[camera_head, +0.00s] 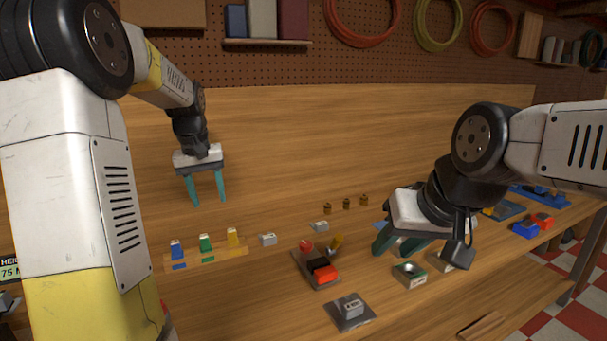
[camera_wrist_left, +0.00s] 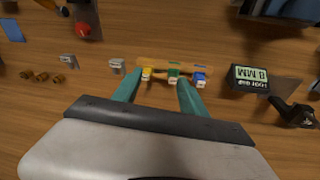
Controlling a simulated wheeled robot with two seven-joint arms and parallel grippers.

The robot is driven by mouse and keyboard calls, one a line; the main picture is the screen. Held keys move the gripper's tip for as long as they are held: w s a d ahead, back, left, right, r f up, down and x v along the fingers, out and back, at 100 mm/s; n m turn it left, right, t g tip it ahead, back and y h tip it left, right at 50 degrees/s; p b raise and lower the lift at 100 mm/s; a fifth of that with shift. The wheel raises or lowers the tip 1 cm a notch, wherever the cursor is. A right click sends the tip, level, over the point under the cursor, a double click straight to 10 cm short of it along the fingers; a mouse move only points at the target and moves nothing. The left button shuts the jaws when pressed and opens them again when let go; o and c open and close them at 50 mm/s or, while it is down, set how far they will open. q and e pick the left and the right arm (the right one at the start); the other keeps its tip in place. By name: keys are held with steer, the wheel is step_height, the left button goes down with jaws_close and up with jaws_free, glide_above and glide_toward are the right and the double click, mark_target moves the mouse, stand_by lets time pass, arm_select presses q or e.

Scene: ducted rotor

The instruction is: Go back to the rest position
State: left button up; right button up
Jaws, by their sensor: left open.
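My left gripper (camera_head: 205,192) has two teal fingers spread apart and empty. It hangs in the air above the back of the wooden bench. It also shows in the left wrist view (camera_wrist_left: 160,92), with nothing between its fingers. My right gripper (camera_head: 403,247) points down over the right-middle of the bench, low near some small blocks. Its teal fingers are partly covered by its own body, and I cannot tell whether they hold anything.
A wooden strip (camera_head: 215,258) carries blue, green and yellow pieces. A dark plate with red and black parts (camera_head: 322,272), a grey plate (camera_head: 350,313), a grey-green block (camera_head: 409,275) and brass pieces (camera_head: 346,204) lie around the middle. A sign (camera_wrist_left: 249,79) stands on the bench.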

arm_select(q)
steer(key=s+d+r+m+t, duration=0.1)
steer(key=s+d+r, duration=0.1)
steer(key=s, duration=0.5)
steer(key=s+d+r+m+t+h, duration=0.1)
steer(key=s+d+r, duration=0.2)
steer(key=s+d, duration=0.2)
steer(key=shift+s+r, duration=0.3)
steer(key=shift+s, duration=0.6)
steer(key=s+d+f, duration=0.1)
steer(key=s, duration=0.2)
steer(key=s+d+m+t, duration=0.1)
steer(key=s, duration=0.3)
steer(key=s+d+f+m+t, duration=0.1)
steer(key=s+d, duration=0.1)
steer(key=s, duration=0.2)
steer(key=shift+s+d+f+h, duration=0.1)
steer(key=shift+s+f+h, duration=0.1)
steer(key=shift+f+h, duration=0.15)
steer(key=n+g+y, duration=0.2)
steer(key=n+g, duration=0.4)
glide_above(175, 242)
step_height(175, 242, down, 13)
steer(key=shift+r, duration=0.1)
step_height(175, 242, down, 7)
steer(key=shift+s+f, duration=0.1)
steer(key=shift+f, duration=0.4)
jaws_close()
